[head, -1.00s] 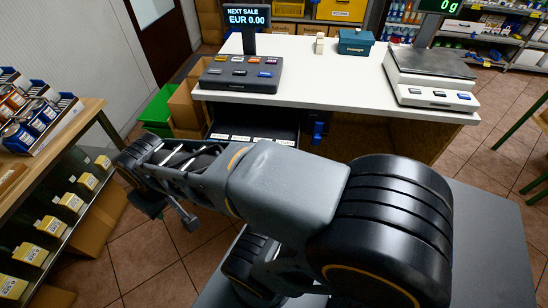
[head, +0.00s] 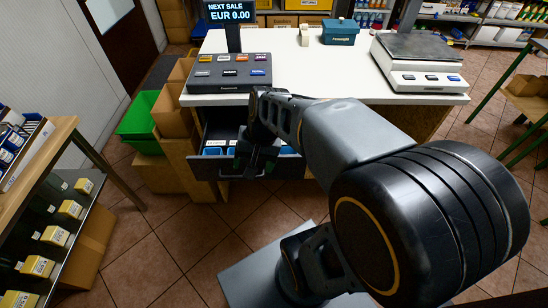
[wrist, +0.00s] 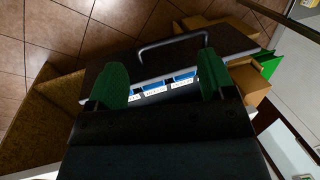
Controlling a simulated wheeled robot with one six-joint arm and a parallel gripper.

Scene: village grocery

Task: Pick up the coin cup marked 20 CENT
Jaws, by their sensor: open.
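An open drawer (head: 204,170) sticks out under the counter. Blue coin cups (head: 212,151) stand in a row inside it. In the wrist view several blue cups (wrist: 183,80) with white labels show between my fingers; the print is too small to tell which is marked 20 CENT. My gripper (head: 258,162) is over the drawer, hiding the middle of the row. In the wrist view my gripper (wrist: 157,82) has its green fingers wide apart, with nothing held between them. Whether the fingertips reach the cups' height I cannot tell.
The counter (head: 310,75) overhangs the drawer and bears a key panel (head: 233,72) and a scale (head: 418,60). The drawer's handle (wrist: 172,38) shows in the wrist view. Cardboard boxes (head: 172,115) and a green crate (head: 138,115) stand left. Open tiled floor lies in front.

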